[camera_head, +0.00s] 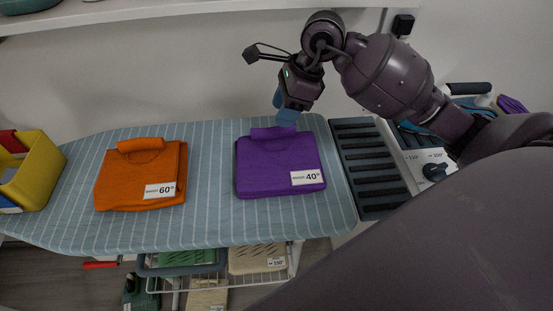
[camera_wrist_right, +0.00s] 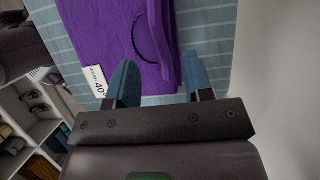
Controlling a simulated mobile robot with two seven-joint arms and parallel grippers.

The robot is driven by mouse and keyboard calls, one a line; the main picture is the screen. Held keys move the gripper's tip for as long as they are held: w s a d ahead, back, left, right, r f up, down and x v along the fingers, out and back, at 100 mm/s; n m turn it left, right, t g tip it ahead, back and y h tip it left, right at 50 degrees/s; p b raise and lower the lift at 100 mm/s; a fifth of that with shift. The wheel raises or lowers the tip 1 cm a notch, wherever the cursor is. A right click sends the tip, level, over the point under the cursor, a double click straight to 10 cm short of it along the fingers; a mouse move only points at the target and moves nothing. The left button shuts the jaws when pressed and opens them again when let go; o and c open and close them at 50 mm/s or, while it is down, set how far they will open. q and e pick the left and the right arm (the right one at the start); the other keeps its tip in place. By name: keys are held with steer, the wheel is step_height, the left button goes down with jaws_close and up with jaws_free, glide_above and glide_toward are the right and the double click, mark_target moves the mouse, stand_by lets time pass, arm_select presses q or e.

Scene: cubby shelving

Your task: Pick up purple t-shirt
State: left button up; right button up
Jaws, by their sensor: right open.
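The purple t-shirt (camera_head: 279,165) lies folded on the striped ironing board (camera_head: 215,222), with a white "40°" label at its front right corner. Its rolled collar edge lies at the back. My right gripper (camera_head: 285,120) is at the back edge of the shirt, pointing down. In the right wrist view the shirt (camera_wrist_right: 122,35) lies beyond the blue fingertips (camera_wrist_right: 160,82), which are open and apart, with the shirt's rolled edge between or just beyond them. I cannot tell if they touch it. My left gripper is not in view.
A folded orange t-shirt (camera_head: 142,175) with a "60°" label lies to the left. A yellow bin (camera_head: 37,172) stands at the board's left end. A dark slotted rest (camera_head: 367,165) adjoins the board's right end. A white shelf (camera_head: 150,14) hangs above, and a wall stands behind.

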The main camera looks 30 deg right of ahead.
mark_target(275, 127)
steer(key=shift+b+x, duration=0.3)
steer(key=shift+x, duration=2.3)
steer(key=shift+f, duration=0.2)
jaws_close()
